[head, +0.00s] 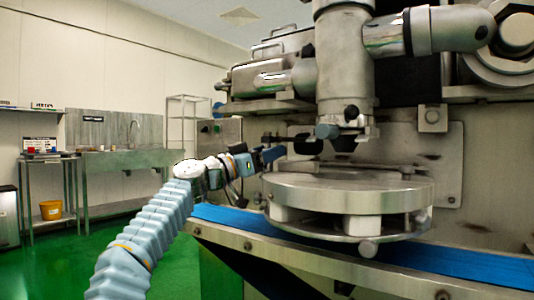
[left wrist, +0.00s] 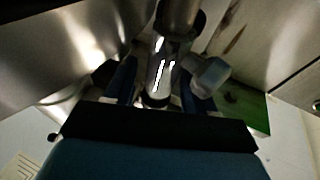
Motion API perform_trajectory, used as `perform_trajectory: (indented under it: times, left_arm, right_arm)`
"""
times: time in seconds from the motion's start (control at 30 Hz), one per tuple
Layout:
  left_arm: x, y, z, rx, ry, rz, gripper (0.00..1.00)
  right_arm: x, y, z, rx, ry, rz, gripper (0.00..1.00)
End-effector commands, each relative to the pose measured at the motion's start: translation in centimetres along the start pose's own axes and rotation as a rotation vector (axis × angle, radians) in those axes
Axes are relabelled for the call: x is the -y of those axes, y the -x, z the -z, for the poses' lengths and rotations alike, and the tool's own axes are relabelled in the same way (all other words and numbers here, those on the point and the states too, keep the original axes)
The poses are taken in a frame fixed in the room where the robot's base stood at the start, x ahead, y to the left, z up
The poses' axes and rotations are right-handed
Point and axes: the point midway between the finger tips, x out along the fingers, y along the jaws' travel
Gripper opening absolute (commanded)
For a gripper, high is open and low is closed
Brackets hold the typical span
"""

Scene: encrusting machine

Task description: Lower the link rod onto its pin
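My left gripper (head: 275,154) reaches in from the left in the head view, beside the machine's central column and above the round metal table. In the left wrist view, its two dark blue fingers (left wrist: 160,82) are spread apart. A shiny metal cylinder (left wrist: 161,75) shows between them, with gaps on both sides, and I cannot tell how deep it lies. A grey round knob (left wrist: 211,76) is by the right finger. In the head view, a blue-grey knob (head: 326,131) and dark short parts (head: 307,145) sit under the column. I cannot tell which part is the link rod or its pin. My right gripper is out of view.
The round metal table (head: 350,194) stands below the column (head: 344,65), over a blue conveyor belt (head: 236,217). The machine's steel wall (head: 448,155) is close behind. A sink bench (head: 120,160) and an orange bucket (head: 51,210) are far left. Green floor between is clear.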

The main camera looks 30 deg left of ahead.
Motion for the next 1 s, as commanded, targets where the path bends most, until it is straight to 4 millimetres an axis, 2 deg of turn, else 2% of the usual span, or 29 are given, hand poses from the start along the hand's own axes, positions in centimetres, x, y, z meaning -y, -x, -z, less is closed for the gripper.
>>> perform_trajectory:
  times: [0.2,0.33,0.53,0.6,0.8,1.0]
  left_arm:
    - [0.0,0.1,0.1,-0.002,0.0,0.001,0.55]
    - [0.1,1.4,-0.2,-0.002,-0.002,0.003,0.55]
    - [0.1,5.9,-0.6,-0.001,-0.004,0.007,0.55]
    - [0.1,7.3,0.1,0.006,-0.003,0.008,0.55]
    - [0.0,11.5,0.1,0.0,-0.001,0.006,0.55]
    - [0.0,13.6,0.0,0.0,0.0,0.002,0.55]
  right_arm:
    - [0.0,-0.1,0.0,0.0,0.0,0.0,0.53]
    - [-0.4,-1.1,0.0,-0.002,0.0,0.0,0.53]
    - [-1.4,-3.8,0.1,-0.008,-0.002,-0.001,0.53]
    - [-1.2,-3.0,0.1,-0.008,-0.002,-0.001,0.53]
    - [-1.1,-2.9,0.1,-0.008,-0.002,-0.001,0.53]
    - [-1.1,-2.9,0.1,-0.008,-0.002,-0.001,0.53]
